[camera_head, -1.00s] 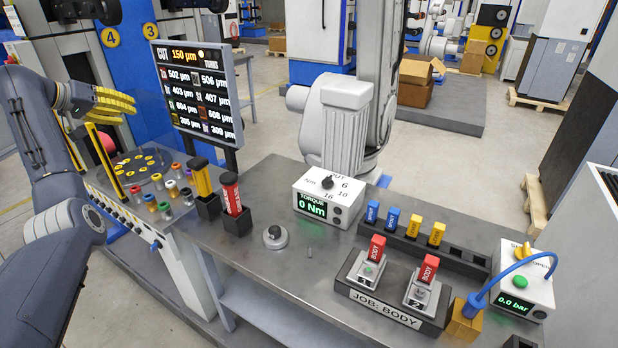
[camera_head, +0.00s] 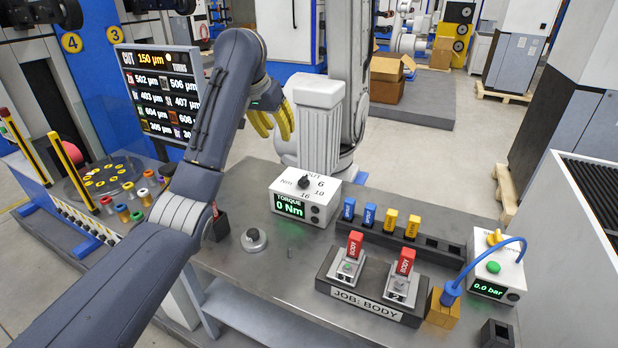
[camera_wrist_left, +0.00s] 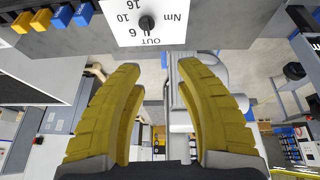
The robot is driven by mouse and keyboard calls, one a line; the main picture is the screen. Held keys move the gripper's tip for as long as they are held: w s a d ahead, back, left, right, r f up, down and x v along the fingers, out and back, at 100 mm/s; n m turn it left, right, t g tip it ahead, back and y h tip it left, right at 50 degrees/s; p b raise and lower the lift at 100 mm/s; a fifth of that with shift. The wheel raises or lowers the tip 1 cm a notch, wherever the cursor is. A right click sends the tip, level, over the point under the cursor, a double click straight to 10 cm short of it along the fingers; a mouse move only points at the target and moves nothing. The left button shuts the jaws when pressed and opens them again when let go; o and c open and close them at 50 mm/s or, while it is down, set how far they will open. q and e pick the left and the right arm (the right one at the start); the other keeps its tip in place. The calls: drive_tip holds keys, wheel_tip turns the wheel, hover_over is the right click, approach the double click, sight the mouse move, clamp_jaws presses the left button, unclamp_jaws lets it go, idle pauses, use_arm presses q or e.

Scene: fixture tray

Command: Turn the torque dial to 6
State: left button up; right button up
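The torque unit (camera_head: 290,206) is a white box on the bench with a green screen reading 0 Nm. Its black dial (camera_head: 304,182) sits on the top face among the marks OUT, 6, 10 and 16. The dial also shows at the top of the left wrist view (camera_wrist_left: 146,22). Its exact pointer direction is too small to tell. My left gripper (camera_head: 272,122) has yellow fingers and is up behind and left of the unit, apart from it. In the left wrist view the fingers (camera_wrist_left: 157,75) are spread with nothing between them. My right gripper is not in view.
Blue and yellow blocks (camera_head: 391,220) stand in a dark rack right of the unit. Red BODY blocks (camera_head: 355,245) sit on the job fixture (camera_head: 372,303) in front. A round grey button (camera_head: 254,240) is at front left. A pressure box (camera_head: 489,286) with a blue hose stands right.

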use_arm(q)
drive_tip(key=s+d+f, duration=0.1)
drive_tip(key=d+f, duration=0.1)
drive_tip(key=d, duration=0.1)
approach(303, 177)
drive_tip(key=shift+m+y, duration=0.3)
drive_tip(key=x, duration=1)
drive_tip(key=shift+d+r, duration=0.1)
drive_tip(key=shift+d, duration=0.15)
drive_tip(key=shift+c, duration=0.4)
clamp_jaws()
